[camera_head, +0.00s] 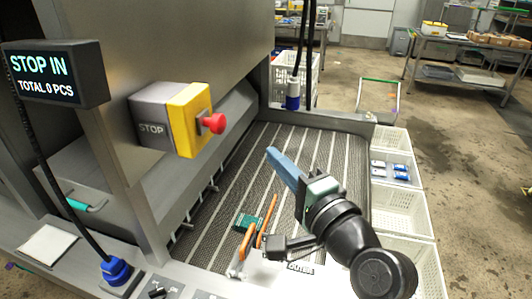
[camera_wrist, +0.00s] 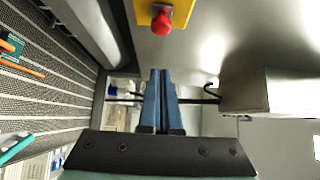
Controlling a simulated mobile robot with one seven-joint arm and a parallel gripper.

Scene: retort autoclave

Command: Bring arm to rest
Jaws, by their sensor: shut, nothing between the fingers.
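My gripper (camera_head: 274,156) shows in the head view, with its blue fingers held above the striped conveyor bed (camera_head: 240,165), pointing up and to the left. In the wrist view my gripper (camera_wrist: 160,75) has its two blue fingers together with nothing between them. My black arm comes in from the lower right of the head view. The arm hides part of the conveyor's near right end.
A red stop button (camera_head: 214,124) on a yellow box (camera_head: 188,118) juts out left of the gripper. A display (camera_head: 50,75) reads "STOP IN". White crates (camera_head: 402,210) line the right side. A green item (camera_head: 247,222) lies on the bed beside orange-handled tools (camera_head: 267,222).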

